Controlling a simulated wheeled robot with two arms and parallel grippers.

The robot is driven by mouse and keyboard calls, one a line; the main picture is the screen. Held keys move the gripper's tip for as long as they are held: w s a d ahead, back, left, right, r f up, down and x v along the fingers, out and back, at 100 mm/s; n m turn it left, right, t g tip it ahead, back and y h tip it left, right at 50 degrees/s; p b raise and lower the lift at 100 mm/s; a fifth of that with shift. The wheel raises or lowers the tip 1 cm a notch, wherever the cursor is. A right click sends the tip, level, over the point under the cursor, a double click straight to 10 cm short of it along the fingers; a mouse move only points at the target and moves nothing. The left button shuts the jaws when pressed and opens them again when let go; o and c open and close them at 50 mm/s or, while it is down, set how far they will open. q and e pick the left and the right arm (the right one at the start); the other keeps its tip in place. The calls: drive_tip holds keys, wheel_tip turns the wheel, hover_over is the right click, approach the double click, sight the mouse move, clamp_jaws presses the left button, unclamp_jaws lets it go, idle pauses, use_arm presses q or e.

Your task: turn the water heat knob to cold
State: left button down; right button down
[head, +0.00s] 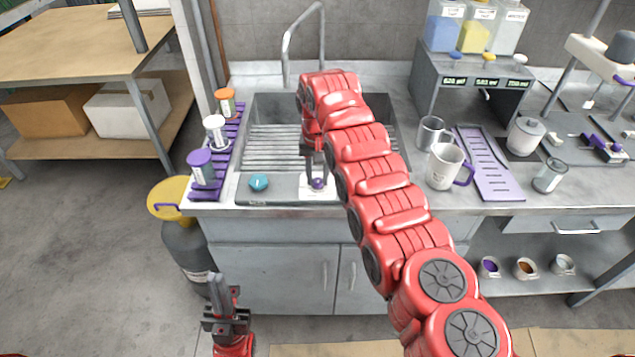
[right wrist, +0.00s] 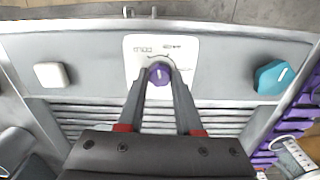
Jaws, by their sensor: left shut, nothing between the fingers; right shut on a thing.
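The purple water heat knob (head: 318,184) sits on a white label plate (head: 305,195) on the sink's front ledge. In the right wrist view, the purple knob (right wrist: 159,74) shows a small white mark, with printing around it on the white plate (right wrist: 137,50); the words are too small to read surely. My right gripper (head: 317,173) reaches down over the sink. Its fingertips (right wrist: 159,78) are shut on the knob, one on each side. My left gripper (head: 222,283) is shut and empty, low in front of the cabinet.
A teal knob (head: 258,182) sits left of the purple one. A white square piece (right wrist: 50,74) shows on the ledge in the wrist view. The faucet (head: 287,50) rises behind.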

drive_tip(key=n+b, duration=0.1)
drive_tip(key=n, duration=0.1)
drive_tip(key=shift+n, duration=1.7)
drive_tip(key=c, duration=0.6)
unclamp_jaws()
